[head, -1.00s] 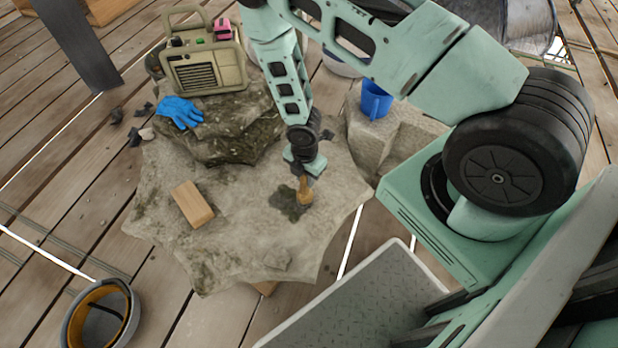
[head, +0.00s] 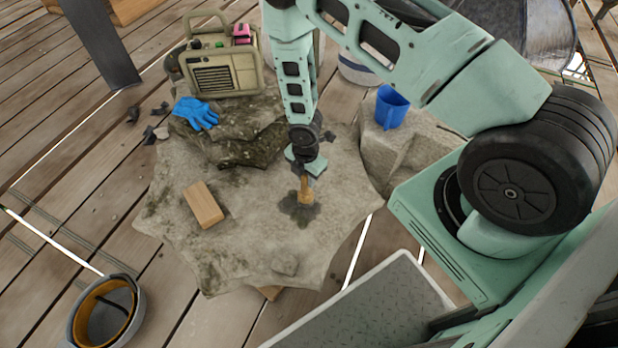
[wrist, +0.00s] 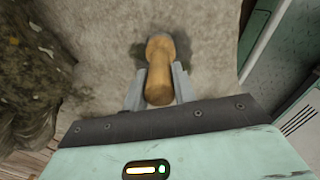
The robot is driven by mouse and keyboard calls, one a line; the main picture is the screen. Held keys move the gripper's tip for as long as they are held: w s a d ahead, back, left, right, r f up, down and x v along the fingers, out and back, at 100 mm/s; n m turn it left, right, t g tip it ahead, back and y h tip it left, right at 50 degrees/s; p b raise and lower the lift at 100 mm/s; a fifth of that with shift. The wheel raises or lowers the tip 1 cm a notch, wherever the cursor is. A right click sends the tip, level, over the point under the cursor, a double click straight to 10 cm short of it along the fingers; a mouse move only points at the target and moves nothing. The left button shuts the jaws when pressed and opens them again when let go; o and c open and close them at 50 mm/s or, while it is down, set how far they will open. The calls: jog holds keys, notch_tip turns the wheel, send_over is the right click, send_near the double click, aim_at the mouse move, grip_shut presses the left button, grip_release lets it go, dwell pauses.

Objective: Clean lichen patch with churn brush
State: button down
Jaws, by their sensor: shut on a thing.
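My gripper (head: 306,176) is shut on the churn brush (head: 304,194), which has a tan wooden handle. The brush is upright, with its lower end at the dark lichen patch (head: 298,213) on the pale stone. In the wrist view the two grey fingers of my gripper (wrist: 159,88) flank the handle of the brush (wrist: 160,68). Part of the dark lichen patch (wrist: 136,52) shows beside and behind the handle there. The bristles are hidden, so I cannot tell how firmly they touch the stone.
A wooden block (head: 203,205) lies on the same stone (head: 240,260), left of the brush. A blue glove (head: 196,113) and a beige radio-like box (head: 222,72) sit on raised rock behind. A blue cup (head: 391,106) stands on rock at right. A round container (head: 104,310) is at lower left.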

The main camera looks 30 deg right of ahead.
jog(key=shift+w+a, duration=0.1)
jog(key=shift+w, duration=0.1)
jog(key=shift+w+a, duration=0.2)
jog(key=shift+w, duration=0.45)
jog(key=shift+w+a, duration=0.2)
jog(key=shift+w, duration=0.6)
jog(key=shift+w+a, duration=0.25)
jog(key=shift+w, duration=0.4)
jog(key=shift+w+a, duration=0.2)
jog(key=shift+w, duration=0.4)
notch_tip(320, 180, up, 7)
jog(key=p, duration=0.5)
